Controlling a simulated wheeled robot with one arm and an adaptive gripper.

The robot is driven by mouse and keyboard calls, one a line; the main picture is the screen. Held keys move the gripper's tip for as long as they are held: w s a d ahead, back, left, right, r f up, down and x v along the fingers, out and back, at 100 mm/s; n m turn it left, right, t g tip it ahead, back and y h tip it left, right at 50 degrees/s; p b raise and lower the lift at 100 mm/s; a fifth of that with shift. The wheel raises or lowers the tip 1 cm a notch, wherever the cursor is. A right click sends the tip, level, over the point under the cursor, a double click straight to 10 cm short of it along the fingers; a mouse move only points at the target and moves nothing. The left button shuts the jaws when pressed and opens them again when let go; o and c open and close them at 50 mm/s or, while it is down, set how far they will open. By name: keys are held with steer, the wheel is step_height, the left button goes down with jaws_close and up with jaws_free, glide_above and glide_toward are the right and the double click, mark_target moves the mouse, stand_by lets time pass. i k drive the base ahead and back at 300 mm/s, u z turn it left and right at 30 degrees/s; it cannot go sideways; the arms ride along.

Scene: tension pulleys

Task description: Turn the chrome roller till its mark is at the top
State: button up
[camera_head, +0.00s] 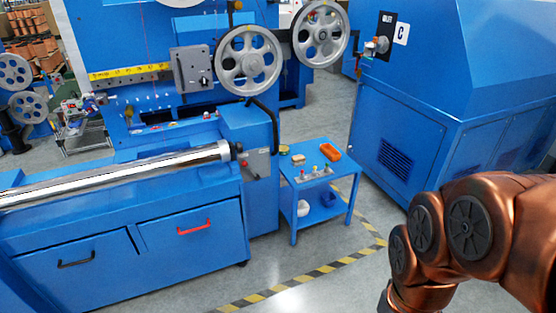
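The chrome roller (120,176) is a long shiny cylinder. It lies along the top of the blue machine bed, from the left picture edge to a dark end near the middle. No mark can be made out on it from here. My copper-coloured arm is at the lower right, well apart from the roller. My gripper is not in the picture.
A blue side table (325,178) with small items and an orange block (330,152) stands right of the machine. Large grey pulleys (248,62) are above. A blue cabinet (450,90) fills the right. Striped floor tape (300,281) crosses clear floor.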

mark_target(36, 195)
steer(key=z, duration=0.8)
steer(key=i, duration=1.75)
steer(key=u, duration=1.6)
steer(key=i, duration=0.9)
steer(key=u, duration=0.95)
